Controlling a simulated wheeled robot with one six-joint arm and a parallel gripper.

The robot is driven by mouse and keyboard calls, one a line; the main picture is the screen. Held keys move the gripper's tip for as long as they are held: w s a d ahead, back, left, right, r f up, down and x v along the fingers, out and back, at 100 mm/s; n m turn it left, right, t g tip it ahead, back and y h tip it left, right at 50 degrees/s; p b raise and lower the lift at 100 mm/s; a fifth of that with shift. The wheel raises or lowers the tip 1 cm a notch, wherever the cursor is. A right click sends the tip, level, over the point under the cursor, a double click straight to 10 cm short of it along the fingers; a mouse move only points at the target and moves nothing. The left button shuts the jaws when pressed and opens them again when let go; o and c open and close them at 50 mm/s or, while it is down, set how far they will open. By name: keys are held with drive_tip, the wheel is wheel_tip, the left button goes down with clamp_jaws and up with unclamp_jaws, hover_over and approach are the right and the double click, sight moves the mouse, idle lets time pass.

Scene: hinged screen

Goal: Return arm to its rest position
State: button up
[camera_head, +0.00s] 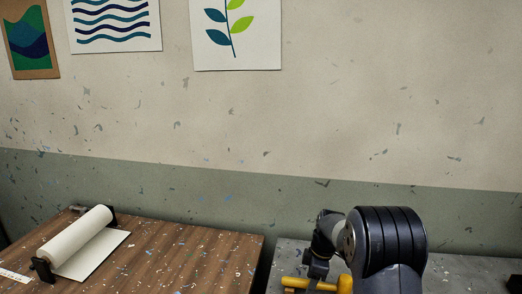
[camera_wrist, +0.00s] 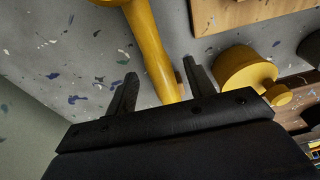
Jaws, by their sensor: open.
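My arm (camera_head: 390,240) shows at the lower right of the head view, dark grey and bent, with its end low over a grey surface. In the wrist view my gripper (camera_wrist: 159,70) is open, its two black fingers apart. A yellow curved bar (camera_wrist: 150,45) runs between the fingers in the picture. I cannot tell whether they touch it. Nothing is clamped. In the head view a yellow piece (camera_head: 308,285) shows beside my arm, partly cut off by the bottom edge.
A yellow round knob-like piece (camera_wrist: 245,70) and a wooden board (camera_wrist: 240,14) lie right of the fingers. A wooden table (camera_head: 195,255) holds a paper roll (camera_head: 75,235) at left. Behind stands a wall (camera_head: 330,110) with pictures. Air above the wooden table is clear.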

drive_tip(key=shift+s+r, duration=0.1)
drive_tip(key=shift+r, duration=0.2)
